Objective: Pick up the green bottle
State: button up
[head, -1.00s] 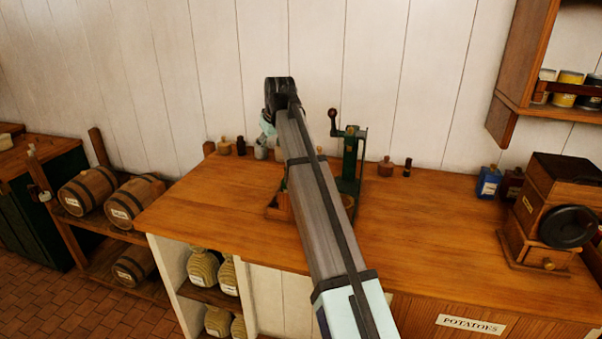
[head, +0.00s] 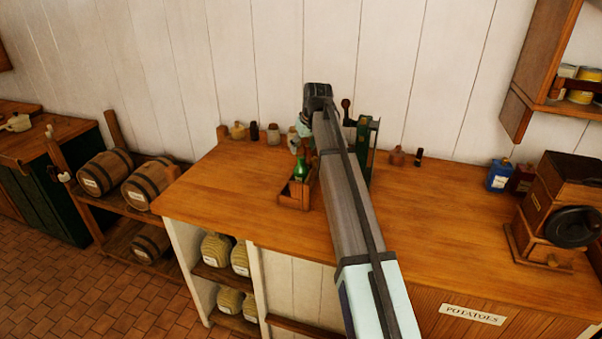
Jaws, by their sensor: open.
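A green upright device with a crank (head: 366,150) stands close to the right of the arm. Small jars (head: 238,131) line the wall. A blue tin (head: 499,175) and a wooden grinder (head: 567,200) stand at right. The counter (head: 220,190) is clear left of the caddy.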

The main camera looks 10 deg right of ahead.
aim_at(301, 156)
jog(key=shift+p+x, duration=1.05)
jog(key=shift+x, duration=1.9)
grip_shut()
